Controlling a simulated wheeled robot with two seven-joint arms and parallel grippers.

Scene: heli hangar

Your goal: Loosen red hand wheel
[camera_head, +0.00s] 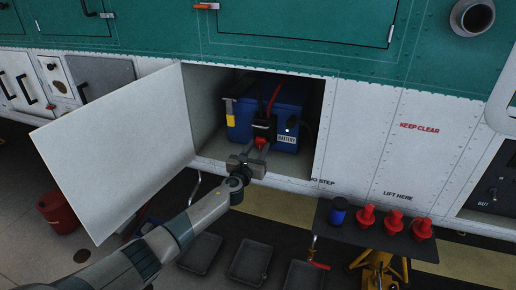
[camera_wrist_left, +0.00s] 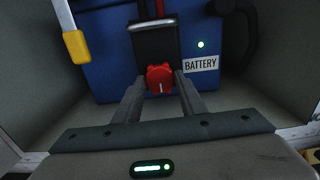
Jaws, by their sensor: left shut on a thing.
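The red hand wheel (camera_wrist_left: 161,78) sits on the front of a black connector block (camera_wrist_left: 154,42) on the blue battery (camera_wrist_left: 110,70). My left gripper (camera_wrist_left: 161,90) reaches into the open compartment, with one finger on each side of the red wheel, and is shut on it. In the head view the wheel (camera_head: 261,142) shows at the tip of my left gripper (camera_head: 258,148), partly covered by it. The blue battery (camera_head: 287,107) stands inside the compartment with a red cable rising from the connector. My right gripper is not in view.
The open white door (camera_head: 115,145) stands to the left of the compartment. A yellow-handled lever (camera_head: 230,113) hangs left of the battery. A small dark table (camera_head: 375,231) with a blue cap and red plugs stands at the lower right. Black trays (camera_head: 250,258) lie below.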

